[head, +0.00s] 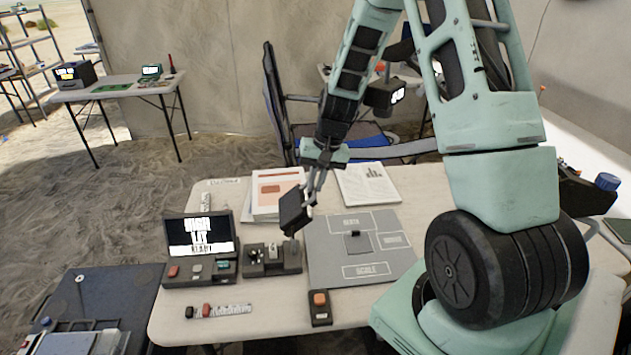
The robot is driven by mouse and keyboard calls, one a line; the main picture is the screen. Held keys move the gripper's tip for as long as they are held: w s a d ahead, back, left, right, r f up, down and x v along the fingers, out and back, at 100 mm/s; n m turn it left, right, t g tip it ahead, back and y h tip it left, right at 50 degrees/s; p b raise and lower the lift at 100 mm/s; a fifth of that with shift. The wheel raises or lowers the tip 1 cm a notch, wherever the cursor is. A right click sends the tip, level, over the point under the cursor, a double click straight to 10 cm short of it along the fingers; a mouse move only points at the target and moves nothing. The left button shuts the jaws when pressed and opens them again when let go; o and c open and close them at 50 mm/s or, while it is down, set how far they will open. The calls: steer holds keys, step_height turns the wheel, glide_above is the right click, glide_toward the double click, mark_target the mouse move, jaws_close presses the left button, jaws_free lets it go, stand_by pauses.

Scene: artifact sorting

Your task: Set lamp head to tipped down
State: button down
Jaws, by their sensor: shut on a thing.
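The lamp head (293,211) is a dark, flat, squarish piece above the small table, tilted in the picture. A short stem below it meets a dark base box (287,262) with small controls on top. My gripper (314,196) comes down from above at the lamp head's right edge and is shut on it. The fingertips are small here, and the exact grip on the edge is hard to make out. The lamp's front face is turned away, so any light is hidden.
Left of the lamp stands a console with a lit screen (201,236). Right lies a grey board (330,262) with marked fields. Papers (368,184) and a booklet (276,190) lie behind. A small box with an orange button (320,307) is at the front edge.

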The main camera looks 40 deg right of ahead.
steer(key=c, duration=1.5)
jaws_free()
steer(key=shift+r, duration=0.1)
steer(key=b+v, duration=0.1)
steer(key=v, duration=0.6)
steer(key=shift+r+b, duration=0.2)
steer(key=shift+b, duration=0.15)
